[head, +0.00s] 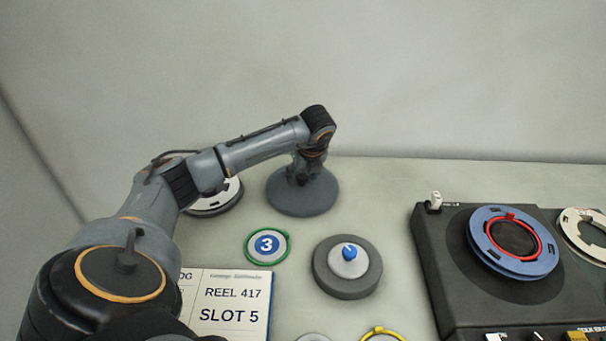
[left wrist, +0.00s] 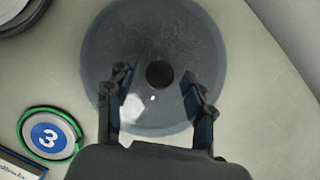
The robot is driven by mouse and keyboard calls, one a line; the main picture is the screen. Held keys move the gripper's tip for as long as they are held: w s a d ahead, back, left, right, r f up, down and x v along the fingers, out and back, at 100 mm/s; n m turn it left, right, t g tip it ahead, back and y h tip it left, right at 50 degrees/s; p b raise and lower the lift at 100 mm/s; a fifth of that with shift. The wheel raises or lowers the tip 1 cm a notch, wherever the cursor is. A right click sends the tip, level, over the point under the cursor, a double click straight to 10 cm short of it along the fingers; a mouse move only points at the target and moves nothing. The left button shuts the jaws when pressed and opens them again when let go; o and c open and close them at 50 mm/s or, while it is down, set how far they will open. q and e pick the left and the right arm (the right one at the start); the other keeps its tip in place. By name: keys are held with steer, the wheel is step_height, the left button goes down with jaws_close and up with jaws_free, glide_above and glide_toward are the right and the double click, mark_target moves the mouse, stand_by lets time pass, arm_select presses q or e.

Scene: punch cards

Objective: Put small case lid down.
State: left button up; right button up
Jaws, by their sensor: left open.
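The lid appears to be the round, grey, slightly see-through disc (head: 290,203) lying flat on the table toward the back. In the left wrist view the disc (left wrist: 105,50) has a dark round spot at its centre, a knob or a hole; I cannot tell which. My left gripper (head: 301,178) is directly above the disc, pointing down. In the left wrist view its two fingers (left wrist: 158,82) are spread apart on either side of the dark spot, with nothing held. Whether the fingertips touch the disc is unclear. My right gripper is not in view.
A green-rimmed disc marked 3 (head: 267,244) and a grey round piece with a blue knob (head: 346,284) lie in front. A card reading REEL 417 SLOT 5 (head: 237,289) is left. A dark machine (head: 440,270) with a blue reel (head: 484,243) stands right. A white reel (head: 214,203) is partly hidden by my arm.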

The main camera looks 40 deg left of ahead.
arm_select(q)
steer(key=v, duration=1.2)
steer(key=shift+r+b, duration=0.15)
steer(key=shift+b, duration=0.25)
